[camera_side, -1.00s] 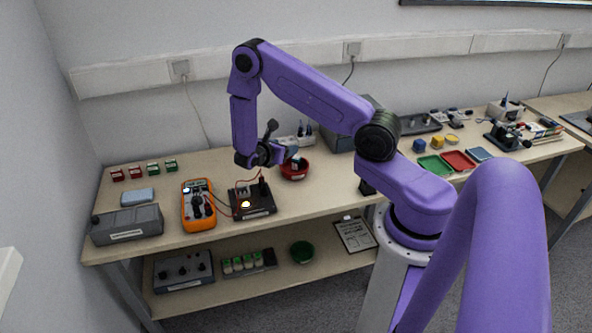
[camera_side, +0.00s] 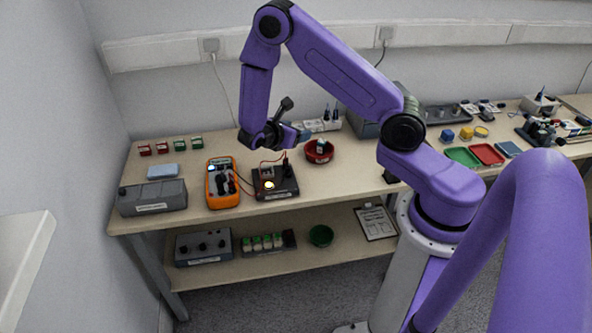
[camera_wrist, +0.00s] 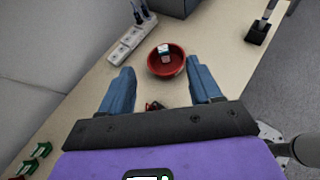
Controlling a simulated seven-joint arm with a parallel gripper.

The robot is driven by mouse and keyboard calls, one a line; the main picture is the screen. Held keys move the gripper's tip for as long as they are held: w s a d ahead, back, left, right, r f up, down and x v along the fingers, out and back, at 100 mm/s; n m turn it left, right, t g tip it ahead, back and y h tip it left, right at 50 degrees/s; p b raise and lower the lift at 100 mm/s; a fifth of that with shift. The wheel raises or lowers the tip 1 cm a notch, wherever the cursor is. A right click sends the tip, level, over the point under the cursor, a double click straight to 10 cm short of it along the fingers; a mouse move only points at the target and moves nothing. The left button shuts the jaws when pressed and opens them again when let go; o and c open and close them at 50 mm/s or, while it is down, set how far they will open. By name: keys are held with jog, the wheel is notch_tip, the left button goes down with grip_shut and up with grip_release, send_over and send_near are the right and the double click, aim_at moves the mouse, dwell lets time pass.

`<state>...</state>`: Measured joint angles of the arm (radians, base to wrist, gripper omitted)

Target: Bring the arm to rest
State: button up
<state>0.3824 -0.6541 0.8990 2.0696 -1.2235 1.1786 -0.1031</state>
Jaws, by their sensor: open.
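My gripper (camera_side: 293,133) hangs from my purple arm over the bench, above the black board with a lit lamp (camera_side: 276,181) and left of the red bowl (camera_side: 319,158). In the wrist view my gripper (camera_wrist: 160,72) is open, with two blue fingers apart and nothing held between them. The red bowl (camera_wrist: 166,66) shows beyond the gap between the fingertips, with a small white and blue item (camera_wrist: 165,50) in it. A dark and red part of something low shows between the fingers, mostly hidden by my gripper.
An orange multimeter (camera_side: 222,183) with leads, a grey box (camera_side: 152,198) and several small red and green blocks are on the left. A power strip (camera_side: 318,125) lies behind the bowl. Green (camera_side: 462,156) and red trays are at right. A shelf below holds more items.

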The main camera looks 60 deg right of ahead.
jog(key=s+a+r+m+y, duration=0.3)
jog(key=s+a+r+y, duration=0.3)
jog(key=s+a+r, duration=0.5)
jog(key=s+a+r+y, duration=0.1)
jog(key=s+a+y, duration=0.2)
jog(key=s, duration=0.4)
jog(key=s+a+r+m+y, duration=0.1)
jog(key=s+a+y, duration=0.3)
jog(key=s, duration=0.4)
jog(key=shift+s+a+r, duration=0.3)
jog(key=shift+a+r, duration=0.05)
jog(key=shift+a, duration=0.5)
